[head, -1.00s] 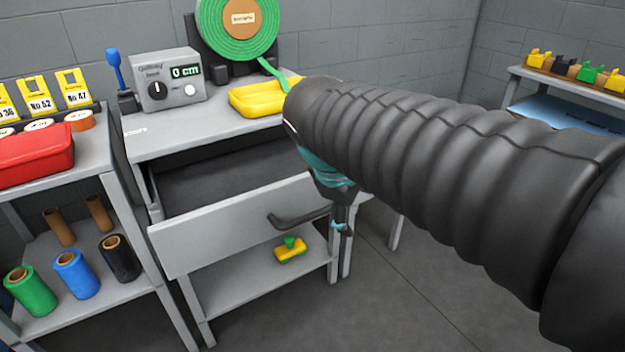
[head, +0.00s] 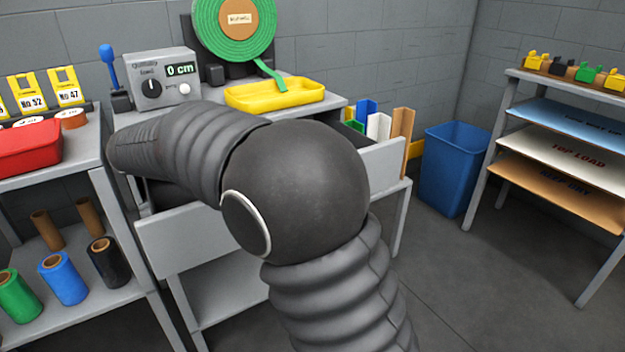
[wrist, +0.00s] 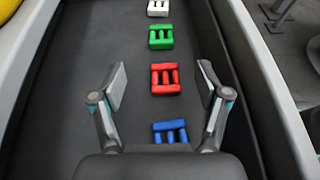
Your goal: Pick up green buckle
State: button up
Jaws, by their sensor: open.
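The green buckle (wrist: 161,37) lies flat in the open drawer (wrist: 90,130), in the upper middle of the wrist view. A white buckle (wrist: 158,8) lies beyond it. A red buckle (wrist: 165,79) and a blue buckle (wrist: 170,132) lie nearer to me in the same row. My gripper (wrist: 162,84) is open and empty above the drawer. In the picture its fingers stand on either side of the red buckle, with the green one beyond the fingertips. In the head view my arm hides the gripper and the buckles.
The drawer front (head: 190,240) stands pulled out below the bench top. A yellow tray (head: 275,94) and a grey control box (head: 165,78) stand on top. A blue bin (head: 452,165) stands to the right.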

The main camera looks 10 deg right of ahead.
jog(key=b+x, duration=0.1)
jog(key=x, duration=0.7)
jog(key=shift+f, duration=0.1)
jog(key=x, duration=0.4)
jog(key=shift+s+f+b, duration=0.1)
jog(key=shift+f+b, duration=0.25)
jog(key=shift+f, duration=0.05)
jog(key=shift+d+f, duration=0.2)
jog(key=shift+d, duration=0.3)
jog(key=c, duration=1)
